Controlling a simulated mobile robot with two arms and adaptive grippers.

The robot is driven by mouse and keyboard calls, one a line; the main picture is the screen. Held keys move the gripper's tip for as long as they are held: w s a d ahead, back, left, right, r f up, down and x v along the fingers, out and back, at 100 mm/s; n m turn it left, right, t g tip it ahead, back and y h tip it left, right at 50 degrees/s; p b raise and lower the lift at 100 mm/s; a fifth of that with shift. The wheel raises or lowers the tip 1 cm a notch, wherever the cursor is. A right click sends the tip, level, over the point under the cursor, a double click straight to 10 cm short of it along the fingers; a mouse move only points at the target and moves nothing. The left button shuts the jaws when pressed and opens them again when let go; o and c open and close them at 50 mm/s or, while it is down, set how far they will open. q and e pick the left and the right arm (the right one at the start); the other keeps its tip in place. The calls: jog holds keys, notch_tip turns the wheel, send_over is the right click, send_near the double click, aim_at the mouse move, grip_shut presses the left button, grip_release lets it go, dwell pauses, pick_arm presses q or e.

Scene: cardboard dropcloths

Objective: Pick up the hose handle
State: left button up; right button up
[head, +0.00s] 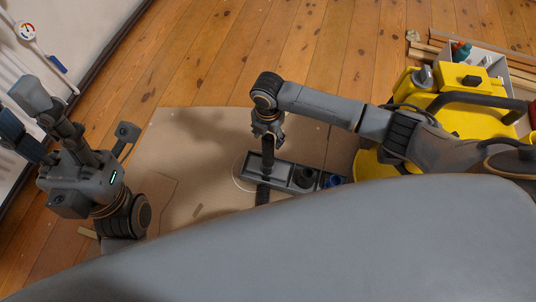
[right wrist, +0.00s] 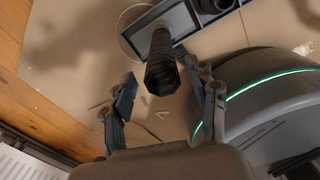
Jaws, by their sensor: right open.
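The hose handle (right wrist: 162,62) is a black, ribbed tube. In the right wrist view its ribbed end points towards me, between and a little beyond the fingertips of my right gripper (right wrist: 163,82). That gripper is open, with a gap on both sides of the handle. In the head view the handle's ribbed end (head: 263,195) sticks out in front of a grey tray (head: 288,173), and my right gripper (head: 268,143) points down above it, hiding part of it. My left gripper (head: 22,110) is at the far left, its fingers apart and empty, away from the handle.
The tray lies on a cardboard sheet (head: 180,150) over a plank floor (head: 215,60). It also holds dark round fittings. A yellow machine (head: 447,110) stands at the right, beside a box with bottles (head: 461,50) and wood strips. A white radiator (head: 15,65) is at the left.

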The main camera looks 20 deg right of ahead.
aim_at(268, 141)
notch_tip(268, 141, down, 4)
jog(key=shift+s+f+b, duration=0.15)
jog(key=shift+b, duration=0.9)
grip_shut()
jog(key=shift+r, duration=0.2)
